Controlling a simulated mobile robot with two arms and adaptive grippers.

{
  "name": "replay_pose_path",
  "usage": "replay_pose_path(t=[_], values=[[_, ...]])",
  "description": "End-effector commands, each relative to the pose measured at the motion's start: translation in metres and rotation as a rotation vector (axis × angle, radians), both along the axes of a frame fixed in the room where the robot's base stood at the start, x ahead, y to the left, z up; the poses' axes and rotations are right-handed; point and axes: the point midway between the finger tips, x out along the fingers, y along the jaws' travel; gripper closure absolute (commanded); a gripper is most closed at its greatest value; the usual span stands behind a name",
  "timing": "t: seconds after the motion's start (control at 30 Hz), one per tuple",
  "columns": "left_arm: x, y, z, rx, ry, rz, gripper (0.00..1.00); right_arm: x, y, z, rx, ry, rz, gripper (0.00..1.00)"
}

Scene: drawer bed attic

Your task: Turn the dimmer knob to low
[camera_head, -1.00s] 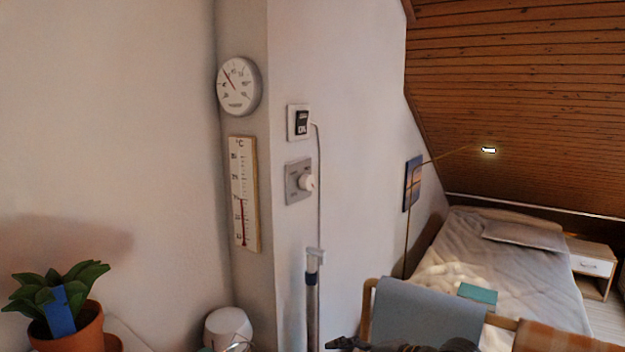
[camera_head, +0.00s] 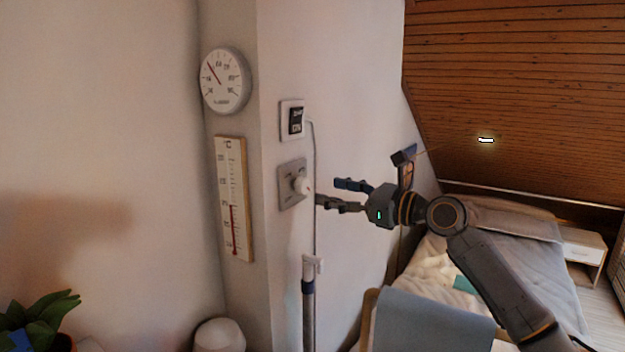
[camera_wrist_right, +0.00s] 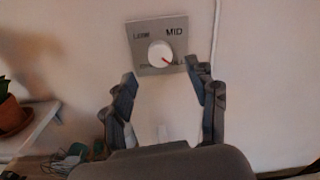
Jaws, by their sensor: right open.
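The dimmer is a grey square plate (camera_head: 287,199) on the wall with a round white knob (camera_head: 300,186). In the right wrist view the plate (camera_wrist_right: 138,31) shows LOW at upper left and MID at upper right; the lower labels are partly hidden or blurred. The knob (camera_wrist_right: 158,52) has a red mark pointing to the lower right. My right gripper (camera_head: 328,192) is open and empty, its fingers pointing left toward the knob with a small gap. In the wrist view the right gripper's fingertips (camera_wrist_right: 160,73) stand apart, just below the knob. My left gripper is not in view.
A wall device (camera_head: 295,121) sits above the dimmer, its cable (camera_head: 315,165) hanging beside the plate. A grey pole (camera_head: 308,300) stands below. A thermometer (camera_head: 232,200) and round dial (camera_head: 224,81) hang left. A chair with blue cloth (camera_head: 430,325) stands lower right.

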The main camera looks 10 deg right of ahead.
Motion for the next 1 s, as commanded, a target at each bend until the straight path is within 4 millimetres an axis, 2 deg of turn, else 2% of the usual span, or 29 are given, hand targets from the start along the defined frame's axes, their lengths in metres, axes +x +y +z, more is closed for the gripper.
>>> replay_pose_path(t=[0.1, 0.3, 0.7, 0.73, 1.0], values=[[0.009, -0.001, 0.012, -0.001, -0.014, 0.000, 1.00, 0.018, 0.017, 0.004, 0.002, 0.001, 0.001, 0.42], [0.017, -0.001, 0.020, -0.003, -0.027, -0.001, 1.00, 0.037, 0.034, 0.001, 0.000, 0.000, 0.000, 0.42], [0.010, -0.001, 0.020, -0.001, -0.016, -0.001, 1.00, 0.043, 0.040, -0.001, -0.002, -0.001, 0.000, 0.42], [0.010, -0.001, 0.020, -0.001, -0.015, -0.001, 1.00, 0.043, 0.040, -0.001, -0.002, -0.001, 0.000, 0.44], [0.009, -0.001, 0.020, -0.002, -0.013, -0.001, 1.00, 0.043, 0.039, -0.001, -0.002, -0.001, 0.000, 0.96]])
